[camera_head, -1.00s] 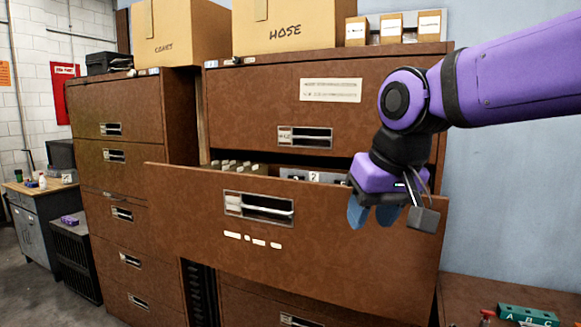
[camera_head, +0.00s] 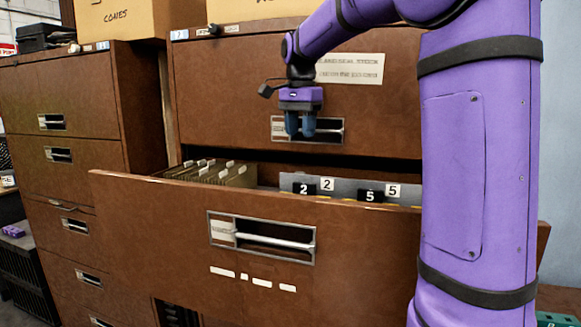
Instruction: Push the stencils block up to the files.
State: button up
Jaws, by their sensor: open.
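The stencils block (camera_head: 345,184) stands in the open drawer (camera_head: 180,215), a row of grey plates with black and white 2 and 5 labels. Its right end is hidden behind my arm. The files (camera_head: 212,172), tan folders with pale tabs, stand in the left part of the drawer. A narrow gap shows between the files and the stencils block. My gripper (camera_head: 300,132) is above the stencils block, near its left part, with its blue fingers pointing down. It is open and empty, and touches nothing that I can see.
The drawer's high front panel carries a handle (camera_head: 262,238) and stands between my body and the contents. The closed drawer face (camera_head: 225,80) rises behind my gripper. Another brown cabinet (camera_head: 75,110) stands to the left. Cardboard boxes (camera_head: 135,18) sit on top.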

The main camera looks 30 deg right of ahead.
notch_tip(320, 180, down, 11)
jog(key=shift+r, duration=0.15)
dwell(0.4)
jog(key=shift+c, duration=0.4)
jog(key=shift+a, duration=0.1)
grip_shut()
